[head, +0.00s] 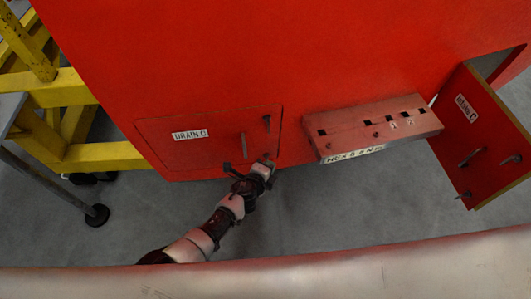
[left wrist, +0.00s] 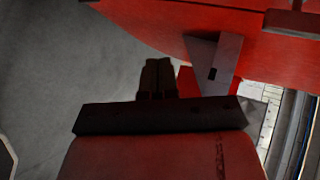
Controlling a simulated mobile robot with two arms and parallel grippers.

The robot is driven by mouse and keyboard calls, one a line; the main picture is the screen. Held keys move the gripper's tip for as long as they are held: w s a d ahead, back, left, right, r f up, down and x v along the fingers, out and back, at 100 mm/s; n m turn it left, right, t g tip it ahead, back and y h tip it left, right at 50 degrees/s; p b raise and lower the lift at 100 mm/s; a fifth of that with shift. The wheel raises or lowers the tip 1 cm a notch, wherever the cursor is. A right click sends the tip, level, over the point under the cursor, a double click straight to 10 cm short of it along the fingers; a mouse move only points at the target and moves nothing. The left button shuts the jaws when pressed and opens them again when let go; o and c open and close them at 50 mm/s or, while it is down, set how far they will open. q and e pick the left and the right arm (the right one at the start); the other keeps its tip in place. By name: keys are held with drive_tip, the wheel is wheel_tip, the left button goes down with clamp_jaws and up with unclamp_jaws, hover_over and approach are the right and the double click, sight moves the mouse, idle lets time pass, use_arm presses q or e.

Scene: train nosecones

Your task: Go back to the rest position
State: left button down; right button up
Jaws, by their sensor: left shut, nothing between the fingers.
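My left arm (head: 230,207) reaches up from the lower edge in the head view. Its far end is at the lower right corner of the red DRAIN C panel (head: 170,150), close to the panel's fasteners; I cannot tell if it touches. In the left wrist view my left gripper (left wrist: 157,80) shows two dark fingers close together, shut and empty, with grey floor behind them. A small red piece and a grey bracket (left wrist: 215,62) show just right of the fingers. My right arm and gripper are in neither view.
A red slotted ledge (head: 375,128) juts from the red nosecone (head: 280,60) right of the arm. A second, open DRAIN C door (head: 480,140) hangs at the right. Yellow framing (head: 100,155) stands at the left. Grey floor (head: 350,210) is clear below the nosecone.

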use_arm(q)
drive_tip(key=s+a+f+n+g+y+b, duration=0.2)
drive_tip(key=s+a+f+n, duration=0.4)
drive_tip(key=s+a+f, duration=0.35)
drive_tip(key=s+a+f+n+g+y+b, duration=0.25)
drive_tip(key=s+a+f+n, duration=0.4)
drive_tip(key=s+f, duration=0.5)
drive_tip(key=s+a+f+n+g+b, duration=0.1)
drive_tip(key=s+a+f+n, duration=0.2)
drive_tip(key=s, duration=0.4)
drive_tip(key=s+a+f+n+g+y+b, duration=0.1)
drive_tip(key=s+a+f+n+g, duration=0.1)
drive_tip(key=s, duration=0.6)
drive_tip(key=s+a+f+n+g+y+b, duration=0.1)
drive_tip(key=s+a+f+n+g, duration=0.1)
drive_tip(key=s+a+f+n, duration=0.2)
drive_tip(key=s+a+f, duration=0.2)
drive_tip(key=s+a, duration=0.1)
drive_tip(key=s, duration=0.1)
drive_tip(key=shift+s+a+f+b, duration=0.15)
drive_tip(key=shift+a+f+b, duration=0.1)
drive_tip(key=shift+b, duration=0.1)
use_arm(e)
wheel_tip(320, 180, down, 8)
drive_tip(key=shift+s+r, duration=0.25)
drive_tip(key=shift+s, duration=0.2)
